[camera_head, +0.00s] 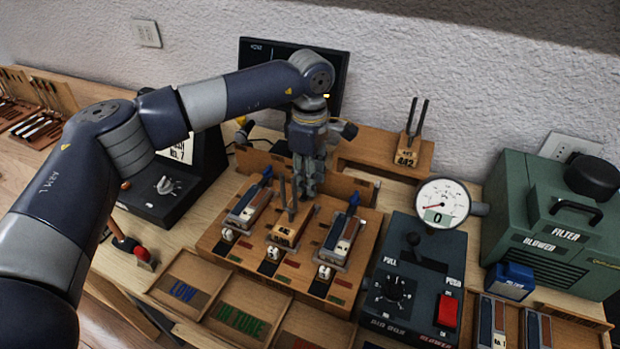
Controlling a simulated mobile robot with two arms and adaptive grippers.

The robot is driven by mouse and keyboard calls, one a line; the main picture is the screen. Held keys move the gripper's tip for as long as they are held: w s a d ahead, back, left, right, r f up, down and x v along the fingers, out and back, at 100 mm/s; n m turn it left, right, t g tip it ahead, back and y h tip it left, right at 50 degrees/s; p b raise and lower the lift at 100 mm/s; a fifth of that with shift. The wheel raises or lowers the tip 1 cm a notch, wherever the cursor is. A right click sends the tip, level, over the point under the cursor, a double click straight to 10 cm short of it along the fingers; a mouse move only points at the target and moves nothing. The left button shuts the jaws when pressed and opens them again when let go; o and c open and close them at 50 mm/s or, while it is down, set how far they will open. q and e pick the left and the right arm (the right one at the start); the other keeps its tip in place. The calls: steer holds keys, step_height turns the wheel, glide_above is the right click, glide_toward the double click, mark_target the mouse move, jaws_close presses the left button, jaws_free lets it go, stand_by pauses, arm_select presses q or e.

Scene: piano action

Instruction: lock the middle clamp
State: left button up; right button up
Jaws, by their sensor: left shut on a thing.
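The wooden fixture board (225,253) holds three stations in a row, at left, middle and right. The left clamp (267,172) and the right clamp (354,199) each show a blue handle standing at the back of a block. The middle block (288,232) carries a dark two-pronged fork. My left gripper (308,191) points down at the back of the middle station. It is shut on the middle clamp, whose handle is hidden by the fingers. My right gripper is out of view.
Wooden trays (238,317) labelled LOW and IN TUNE lie in front of the board. A dark control box (420,265) with a dial gauge (441,203) stands at right, beside a green blower (555,220). A fork on a wooden block (408,150) stands behind.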

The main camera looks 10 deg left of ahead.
arm_select(q)
steer(key=shift+w+r, duration=0.1)
steer(key=shift+r, duration=0.05)
steer(key=o, duration=1.1)
steer(key=shift+c, duration=0.2)
steer(key=shift+a, duration=0.1)
step_height(320, 180, up, 12)
